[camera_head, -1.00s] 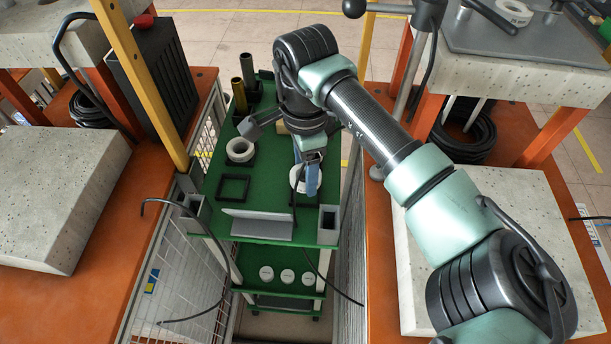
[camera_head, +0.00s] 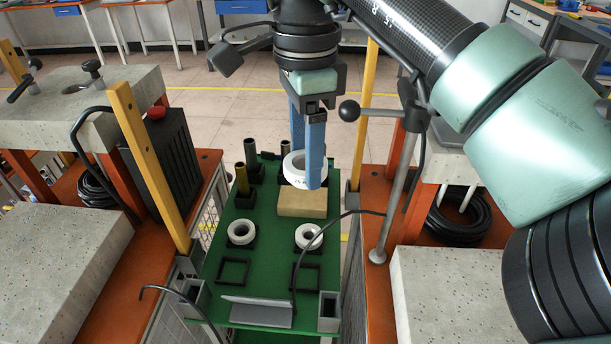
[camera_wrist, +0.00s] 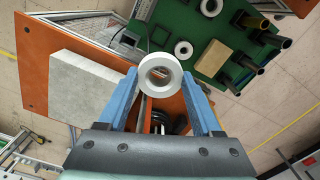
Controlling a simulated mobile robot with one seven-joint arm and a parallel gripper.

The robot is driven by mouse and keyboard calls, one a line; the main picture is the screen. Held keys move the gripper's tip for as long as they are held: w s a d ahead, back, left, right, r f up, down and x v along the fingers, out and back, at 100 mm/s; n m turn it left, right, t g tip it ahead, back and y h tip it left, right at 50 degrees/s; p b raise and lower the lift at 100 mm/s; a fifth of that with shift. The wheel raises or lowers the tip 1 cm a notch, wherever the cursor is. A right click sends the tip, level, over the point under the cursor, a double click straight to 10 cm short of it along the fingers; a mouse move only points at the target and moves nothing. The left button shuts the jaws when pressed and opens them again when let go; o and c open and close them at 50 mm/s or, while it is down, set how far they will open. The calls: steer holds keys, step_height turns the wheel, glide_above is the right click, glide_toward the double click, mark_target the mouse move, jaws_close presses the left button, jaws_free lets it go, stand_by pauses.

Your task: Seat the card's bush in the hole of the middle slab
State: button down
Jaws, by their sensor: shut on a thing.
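My gripper (camera_head: 306,166) is shut on a white ring-shaped bush (camera_head: 295,179) with dark lettering on its side, held up over the far half of the green trolley. In the wrist view the bush (camera_wrist: 160,92) sits between the two blue fingertips, its round bore facing the camera. A concrete slab (camera_head: 135,82) at the back left has a dark hole and black clamp knobs. Plain slabs stand at the front left (camera_head: 60,245) and front right (camera_head: 455,300). I cannot tell which slab is the middle one. No card can be read; a grey angled stand (camera_head: 256,311) is at the trolley's front.
The green trolley top (camera_head: 270,258) carries two other white bushes (camera_head: 232,235) (camera_head: 317,243), empty black square frames (camera_head: 233,284), a tan block (camera_head: 302,203) and upright tubes (camera_head: 242,180). Yellow posts (camera_head: 140,165) and a black cable (camera_head: 345,213) stand close by.

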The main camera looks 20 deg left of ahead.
step_height(320, 180, up, 9)
steer(key=p, duration=0.8)
steer(key=shift+r, duration=0.2)
